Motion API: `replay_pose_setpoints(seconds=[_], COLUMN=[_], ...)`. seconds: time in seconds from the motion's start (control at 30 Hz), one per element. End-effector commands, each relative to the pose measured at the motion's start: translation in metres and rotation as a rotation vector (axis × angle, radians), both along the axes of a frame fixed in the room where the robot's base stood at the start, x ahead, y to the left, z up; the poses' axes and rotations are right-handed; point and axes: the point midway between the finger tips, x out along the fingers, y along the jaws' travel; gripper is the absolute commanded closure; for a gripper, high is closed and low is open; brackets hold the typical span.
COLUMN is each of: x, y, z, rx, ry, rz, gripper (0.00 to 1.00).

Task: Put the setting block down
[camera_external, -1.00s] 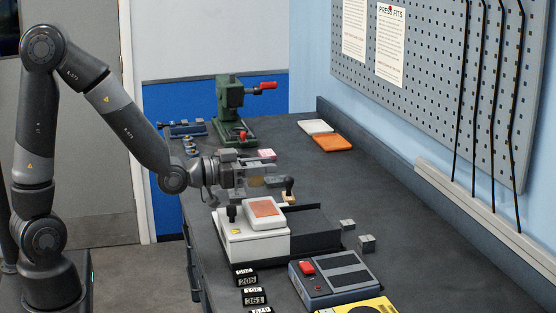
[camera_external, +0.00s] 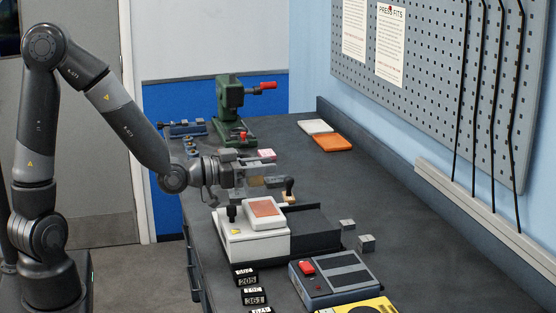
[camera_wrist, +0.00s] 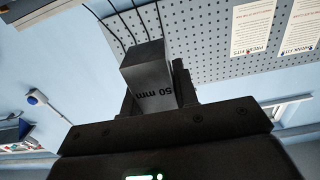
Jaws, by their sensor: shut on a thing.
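My gripper (camera_external: 268,182) reaches in from the left and is level above the bench, over the back of a white fixture. It is shut on a grey metal setting block (camera_wrist: 147,75) marked "50 mm", which fills the space between the fingers in the wrist view. In the external view the block is small and partly hidden by the fingers. It is in the air, apart from the bench.
The white fixture (camera_external: 240,243) carries a white tray with an orange-brown pad (camera_external: 264,208). Two small metal blocks (camera_external: 347,224) (camera_external: 366,243) sit to its right. A green press (camera_external: 231,107) stands behind. The bench (camera_external: 330,185) is clear at centre right.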

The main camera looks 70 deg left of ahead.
Motion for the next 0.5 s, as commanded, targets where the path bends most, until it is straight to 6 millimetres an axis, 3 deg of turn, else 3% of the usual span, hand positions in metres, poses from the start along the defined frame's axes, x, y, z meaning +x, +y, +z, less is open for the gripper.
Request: replay_pose_setpoints(seconds=[0.17,0.27,0.5], x=[0.001,0.004,0.0], y=[0.008,0.029,0.119], z=[0.0,-0.001,-0.014], rx=[0.001,0.0,0.001], ry=[-0.002,-0.002,0.001], rz=[0.002,0.009,0.01], gripper=[1.0,1.0,1.0])
